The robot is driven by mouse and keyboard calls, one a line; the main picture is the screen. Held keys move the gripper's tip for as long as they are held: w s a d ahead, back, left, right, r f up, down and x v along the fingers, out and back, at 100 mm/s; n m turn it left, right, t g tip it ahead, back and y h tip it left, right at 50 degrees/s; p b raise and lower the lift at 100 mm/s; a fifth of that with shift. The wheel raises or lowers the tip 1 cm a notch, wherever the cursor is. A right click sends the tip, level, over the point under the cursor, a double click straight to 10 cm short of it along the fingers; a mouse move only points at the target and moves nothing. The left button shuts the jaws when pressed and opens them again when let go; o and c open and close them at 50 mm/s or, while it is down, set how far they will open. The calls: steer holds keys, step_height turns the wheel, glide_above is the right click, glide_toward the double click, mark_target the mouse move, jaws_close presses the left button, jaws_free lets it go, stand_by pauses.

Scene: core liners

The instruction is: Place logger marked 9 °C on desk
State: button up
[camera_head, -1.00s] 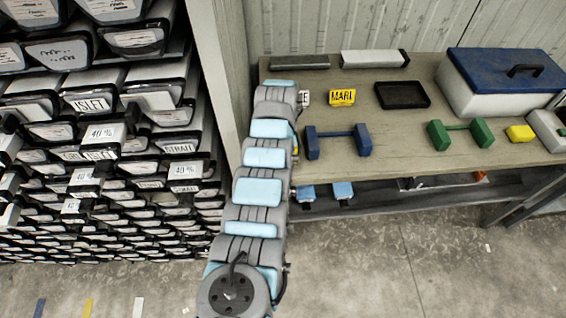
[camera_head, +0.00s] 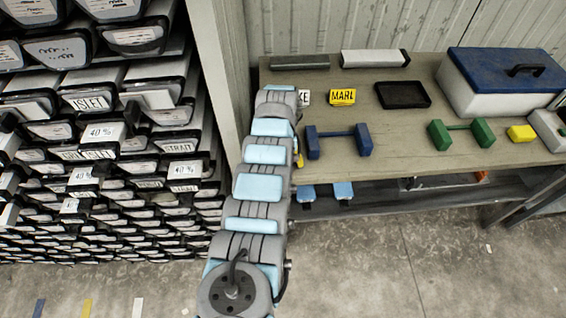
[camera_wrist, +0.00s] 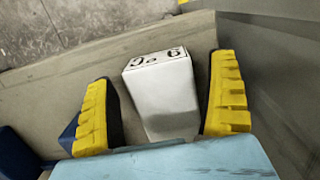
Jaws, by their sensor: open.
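A white block-shaped logger (camera_wrist: 163,92) lies between my fingers in the wrist view. Its dark mark appears upside down, a digit with °C; I cannot tell surely whether the digit is 9 or 6. It appears to rest on the wooden desk (camera_wrist: 40,95). My gripper (camera_wrist: 165,70) is open, with one yellow ribbed finger on each side of the logger and gaps showing at both sides. In the head view the desk (camera_head: 420,160) runs to the right; my arm hides the logger and nearly all of the gripper near the desk's left end.
A blue holder (camera_head: 337,137), a green holder (camera_head: 460,130), a yellow MARL block (camera_head: 342,97), a black tray (camera_head: 403,95) and a blue-lidded box (camera_head: 505,75) stand on the desk. A white label block (camera_head: 304,98) is partly hidden. Racked core liners (camera_head: 90,100) fill the left.

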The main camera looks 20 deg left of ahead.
steer(key=shift+r, duration=0.1)
step_height(320, 180, up, 12)
steer(key=w, duration=0.1)
steer(key=shift+w+a+p, duration=0.15)
steer(key=shift+a+p, duration=0.15)
steer(key=shift+p, duration=0.05)
stand_by(0.5)
